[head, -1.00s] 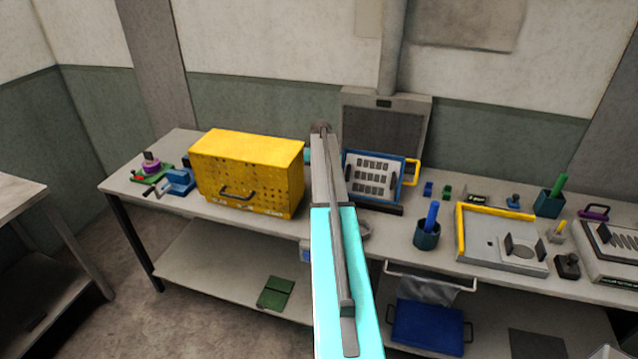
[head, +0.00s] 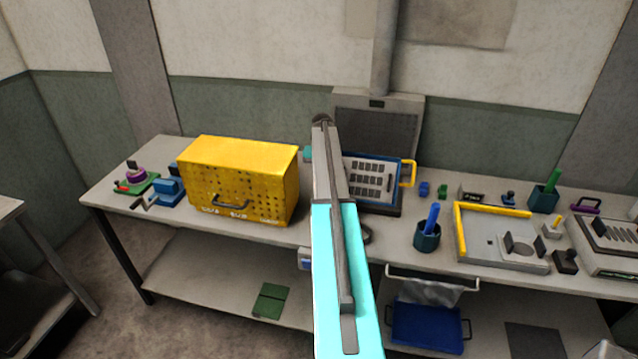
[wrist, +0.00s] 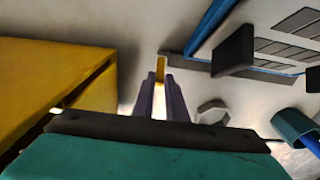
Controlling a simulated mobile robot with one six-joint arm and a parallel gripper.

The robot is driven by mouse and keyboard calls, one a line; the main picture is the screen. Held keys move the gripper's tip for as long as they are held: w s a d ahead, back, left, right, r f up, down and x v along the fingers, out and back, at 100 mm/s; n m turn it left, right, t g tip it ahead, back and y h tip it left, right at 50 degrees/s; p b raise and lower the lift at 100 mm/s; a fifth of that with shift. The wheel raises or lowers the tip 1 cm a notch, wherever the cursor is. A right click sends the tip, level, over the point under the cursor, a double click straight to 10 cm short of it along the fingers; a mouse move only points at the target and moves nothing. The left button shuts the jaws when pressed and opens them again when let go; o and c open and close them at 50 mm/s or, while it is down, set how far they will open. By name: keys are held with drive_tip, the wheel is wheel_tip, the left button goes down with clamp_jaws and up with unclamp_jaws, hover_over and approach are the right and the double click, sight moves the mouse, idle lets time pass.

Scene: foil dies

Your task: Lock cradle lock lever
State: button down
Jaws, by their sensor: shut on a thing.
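The cradle area shows in the head view as a blue-framed plate (head: 402,174) with dark die slots, on a dark base in front of a raised grey panel. My arm covers its left side and hides my gripper there. In the wrist view, my gripper (wrist: 161,76) has its two purplish fingers close together on a small yellow piece (wrist: 161,68), which looks like the lock lever. The yellow piece stands beside the blue frame's corner (wrist: 205,32). A dark block (wrist: 233,52) is right of the fingers. How far the lever is turned cannot be told.
A yellow perforated box (head: 240,180) stands close on the left and fills the wrist view's left side. A teal cup (head: 427,236) with a blue stick is at right. A grey ring (wrist: 212,112) lies near the fingers. A yellow-edged tray (head: 500,262) is further right.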

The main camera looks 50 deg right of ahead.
drive_tip(key=c, duration=1.8)
unclamp_jaws()
drive_tip(key=shift+d+r, duration=0.2)
drive_tip(key=shift+o, duration=0.2)
drive_tip(key=shift+a, duration=0.2)
drive_tip(key=shift+w+f, duration=0.1)
wheel_tip(320, 180, up, 14)
drive_tip(key=b, duration=0.5)
drive_tip(key=shift+w+d, duration=0.15)
drive_tip(key=shift+d, duration=0.2)
drive_tip(key=shift+f, duration=0.1)
